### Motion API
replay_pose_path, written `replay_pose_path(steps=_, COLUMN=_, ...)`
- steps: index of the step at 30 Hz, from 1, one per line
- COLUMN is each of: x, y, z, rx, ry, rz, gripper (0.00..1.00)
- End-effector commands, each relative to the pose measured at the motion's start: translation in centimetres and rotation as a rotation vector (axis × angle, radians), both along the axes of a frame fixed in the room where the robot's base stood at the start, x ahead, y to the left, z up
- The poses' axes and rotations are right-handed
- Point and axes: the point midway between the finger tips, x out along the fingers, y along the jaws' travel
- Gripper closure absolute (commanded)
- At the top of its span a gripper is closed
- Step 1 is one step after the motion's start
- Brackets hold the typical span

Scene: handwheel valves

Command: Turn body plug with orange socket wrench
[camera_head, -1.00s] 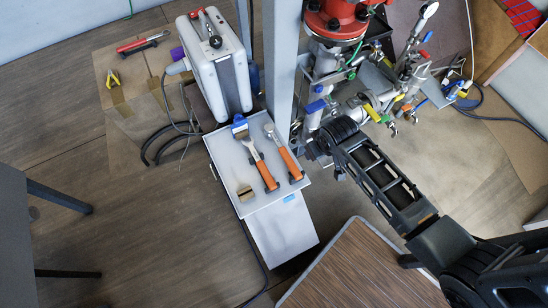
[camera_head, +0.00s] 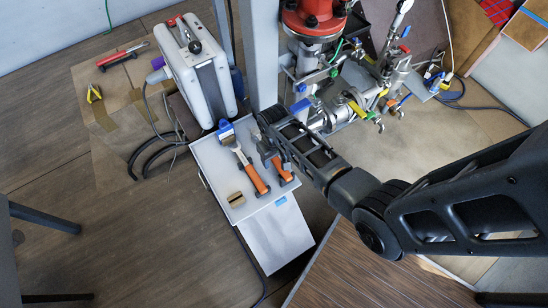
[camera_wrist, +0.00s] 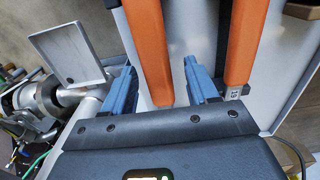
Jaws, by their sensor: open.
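Two tools with orange handles lie side by side on a pale tray (camera_head: 219,165) in the head view. The left tool (camera_head: 254,178) has a silver head. The right tool (camera_head: 283,170) is partly hidden by my gripper (camera_head: 273,152). In the wrist view my gripper (camera_wrist: 160,68) is open, with blue fingers. One orange handle (camera_wrist: 149,48) runs between the fingers; contact cannot be told. The other orange handle (camera_wrist: 243,42) lies to the right of the right finger. Which tool is the socket wrench cannot be told. I cannot pick out the body plug on the valve pipework (camera_head: 325,100).
A blue item (camera_head: 226,131) and a small tan block (camera_head: 236,199) are on the tray. A white case (camera_head: 197,75) stands behind it. A grey post (camera_head: 263,55) rises beside the tray. A red-flanged valve (camera_head: 314,18) tops the pipework.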

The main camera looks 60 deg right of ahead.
Motion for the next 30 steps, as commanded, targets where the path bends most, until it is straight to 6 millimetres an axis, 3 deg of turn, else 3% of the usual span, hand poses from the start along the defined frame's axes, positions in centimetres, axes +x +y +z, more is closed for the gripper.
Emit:
replay_pose_path(steps=4, x=0.0, y=-0.1, z=-1.6, rx=-0.001, ry=0.0, rz=-0.001, gripper=0.42)
replay_pose_path(steps=12, x=0.0, y=-0.1, z=-1.8, rx=-0.002, ry=-0.001, rz=0.0, gripper=0.42)
replay_pose_path(steps=30, x=0.0, y=-0.1, z=-1.8, rx=-0.001, ry=-0.001, rz=0.0, gripper=0.98)
